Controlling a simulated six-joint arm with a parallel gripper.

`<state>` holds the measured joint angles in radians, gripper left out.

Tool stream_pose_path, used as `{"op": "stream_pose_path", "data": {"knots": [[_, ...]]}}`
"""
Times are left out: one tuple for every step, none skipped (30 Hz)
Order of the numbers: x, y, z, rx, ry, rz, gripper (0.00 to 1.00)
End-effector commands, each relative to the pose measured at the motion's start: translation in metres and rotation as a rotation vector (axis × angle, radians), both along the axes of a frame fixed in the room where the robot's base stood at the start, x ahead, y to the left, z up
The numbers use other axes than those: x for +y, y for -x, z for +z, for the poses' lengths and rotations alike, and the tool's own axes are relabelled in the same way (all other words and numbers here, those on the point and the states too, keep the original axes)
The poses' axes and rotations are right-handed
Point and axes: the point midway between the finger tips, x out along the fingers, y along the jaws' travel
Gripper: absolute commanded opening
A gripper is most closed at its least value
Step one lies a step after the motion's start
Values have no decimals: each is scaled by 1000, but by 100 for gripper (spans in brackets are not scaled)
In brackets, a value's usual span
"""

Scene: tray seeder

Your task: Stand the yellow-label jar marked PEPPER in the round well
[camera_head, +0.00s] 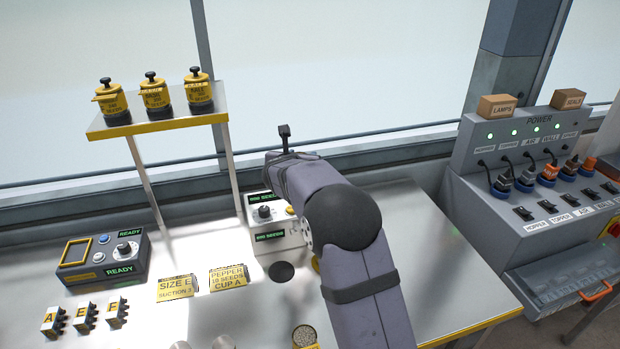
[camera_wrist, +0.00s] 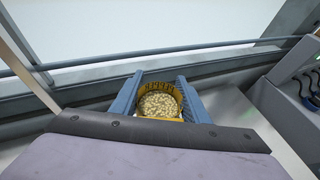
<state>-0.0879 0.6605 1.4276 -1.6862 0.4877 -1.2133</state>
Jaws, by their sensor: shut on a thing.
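My gripper (camera_wrist: 159,77) shows in the wrist view as two blue fingers, shut on an open jar (camera_wrist: 158,103) with a yellow rim and pale seeds inside. The jar sits between the fingers, seen from above; its label cannot be read from here. In the head view my arm hides the fingers and the held jar. A dark round spot (camera_head: 281,271), seemingly the round well, lies on the bench just in front of the white counter box. Another seed-filled jar with a yellow label (camera_head: 305,337) stands at the front edge of the head view, its marking unreadable.
Yellow lidded jars (camera_head: 151,95) stand on a raised shelf (camera_head: 160,124) at left. A white counter box (camera_head: 271,240) is partly behind my arm. Cards (camera_head: 229,279) read PEPPER, 10 SEEDS, CUP A and SIZE E. A grey power console (camera_head: 540,150) stands at right.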

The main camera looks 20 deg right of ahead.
Motion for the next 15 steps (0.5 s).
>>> {"op": "stream_pose_path", "data": {"knots": [[-11, -7, 9, -2, 1, -9, 13], [-16, -10, 10, -2, 1, -11, 13], [-22, -14, 11, -3, 3, -13, 13], [-25, -16, 12, -4, 3, -14, 13], [-29, -18, 12, -4, 4, -15, 13], [-33, -20, 13, -6, 4, -18, 13], [-35, -21, 13, -6, 4, -19, 13], [-36, -22, 13, -6, 4, -19, 13], [-38, -23, 13, -6, 5, -20, 13], [-38, -24, 13, -7, 5, -19, 13], [-39, -24, 13, -7, 5, -19, 13], [-39, -25, 13, -7, 5, -19, 13], [-39, -25, 12, -7, 5, -19, 13], [-39, -24, 10, -6, 6, -19, 13], [-39, -24, 7, -5, 8, -19, 13]]}}
